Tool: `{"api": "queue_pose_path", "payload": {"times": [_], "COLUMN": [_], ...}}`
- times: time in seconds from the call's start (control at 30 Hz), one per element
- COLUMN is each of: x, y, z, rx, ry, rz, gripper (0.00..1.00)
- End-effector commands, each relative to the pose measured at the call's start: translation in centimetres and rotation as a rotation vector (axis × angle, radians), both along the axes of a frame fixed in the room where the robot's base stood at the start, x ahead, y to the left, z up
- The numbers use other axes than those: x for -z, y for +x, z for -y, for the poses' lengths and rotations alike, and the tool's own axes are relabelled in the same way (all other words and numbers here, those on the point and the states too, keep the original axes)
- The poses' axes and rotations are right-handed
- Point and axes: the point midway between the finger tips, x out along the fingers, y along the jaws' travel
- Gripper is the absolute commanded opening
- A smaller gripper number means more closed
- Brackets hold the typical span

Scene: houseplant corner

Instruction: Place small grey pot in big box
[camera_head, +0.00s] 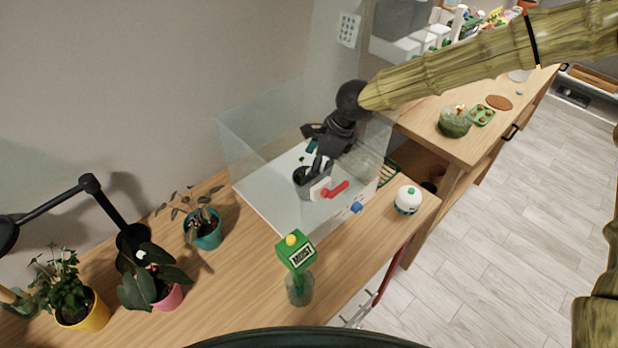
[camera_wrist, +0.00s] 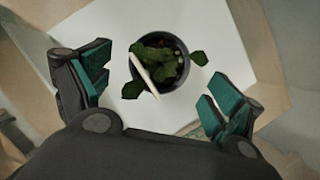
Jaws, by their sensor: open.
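The small grey pot (camera_wrist: 180,82) holds a leafy green plant and stands upright on a white surface in the wrist view. In the head view the pot (camera_head: 301,180) shows inside the big clear box (camera_head: 250,160), on its white floor. My gripper (camera_head: 313,163) reaches down into the box just above the pot. In the wrist view my gripper (camera_wrist: 158,92) is open, with a teal-padded finger on each side of the pot and a visible gap to both. A pale stick-like thing (camera_wrist: 146,73) crosses the pot's rim.
A white and red item (camera_head: 330,189) lies near the pot. A green-topped bottle (camera_head: 298,270), a white round container (camera_head: 407,200) and potted plants in teal (camera_head: 204,233), pink (camera_head: 170,298) and yellow (camera_head: 82,312) pots stand outside. The box's clear walls surround my gripper.

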Motion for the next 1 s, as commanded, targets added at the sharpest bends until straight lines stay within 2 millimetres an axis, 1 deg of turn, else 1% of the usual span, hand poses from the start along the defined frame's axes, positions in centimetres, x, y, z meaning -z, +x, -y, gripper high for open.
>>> {"api": "queue_pose_path", "payload": {"times": [0.1,0.3,0.47,0.77,0.87,0.97,1.0], "x": [-1.5,-3.2,-3.6,-3.6,-3.5,-3.9,-4.2], "y": [0.0,0.0,0.0,0.1,0.9,2.7,3.6], "z": [0.7,1.4,1.5,1.4,0.9,-0.3,-1.1], "rx": [0.002,0.001,0.001,-0.001,-0.006,-0.018,-0.025], "ry": [0.002,0.001,0.000,0.000,-0.004,-0.007,-0.008], "rz": [0.002,0.001,0.000,0.006,0.043,0.131,0.179], "gripper": [0.92,0.92,0.92,0.92,0.92,0.92,0.92]}}
